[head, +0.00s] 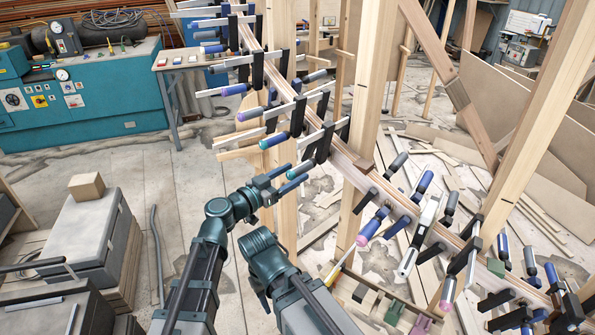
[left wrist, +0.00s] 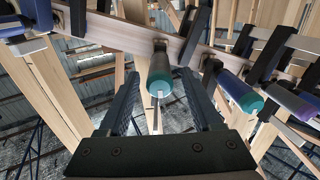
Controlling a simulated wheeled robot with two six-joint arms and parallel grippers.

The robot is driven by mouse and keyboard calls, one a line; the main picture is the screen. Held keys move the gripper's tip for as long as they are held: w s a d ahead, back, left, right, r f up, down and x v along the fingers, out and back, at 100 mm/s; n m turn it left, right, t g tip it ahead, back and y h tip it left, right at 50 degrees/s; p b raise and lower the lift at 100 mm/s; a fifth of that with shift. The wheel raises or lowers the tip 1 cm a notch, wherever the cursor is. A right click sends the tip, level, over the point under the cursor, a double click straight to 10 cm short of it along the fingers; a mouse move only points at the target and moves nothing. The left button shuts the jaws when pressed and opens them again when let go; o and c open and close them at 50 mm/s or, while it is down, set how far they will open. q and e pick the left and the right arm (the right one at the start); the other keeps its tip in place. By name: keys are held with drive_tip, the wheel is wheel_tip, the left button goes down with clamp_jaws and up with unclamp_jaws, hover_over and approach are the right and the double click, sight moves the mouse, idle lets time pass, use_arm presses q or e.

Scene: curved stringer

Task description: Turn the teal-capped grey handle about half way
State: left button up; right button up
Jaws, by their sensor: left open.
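The grey handle with a teal cap (head: 299,170) sticks out toward me from a clamp on the curved wooden stringer. In the left wrist view the same handle (left wrist: 160,71) shows between the fingers, its teal cap facing the camera. My left gripper (head: 279,182) is open, with its fingers pointing at the handle. One finger is on each side of the handle in the left wrist view, with gaps between, so it does not grip it. How far the fingertips reach along the handle is hard to tell.
Several other clamps with blue, purple and grey handles line the curved stringer (head: 345,160), close on both sides. A neighbouring blue handle with a teal cap (left wrist: 241,97) is right of the gripper in the wrist view. Upright timber posts (head: 360,90) stand behind.

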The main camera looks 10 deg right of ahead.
use_arm(q)
drive_tip(key=shift+x, duration=1.2)
clamp_jaws()
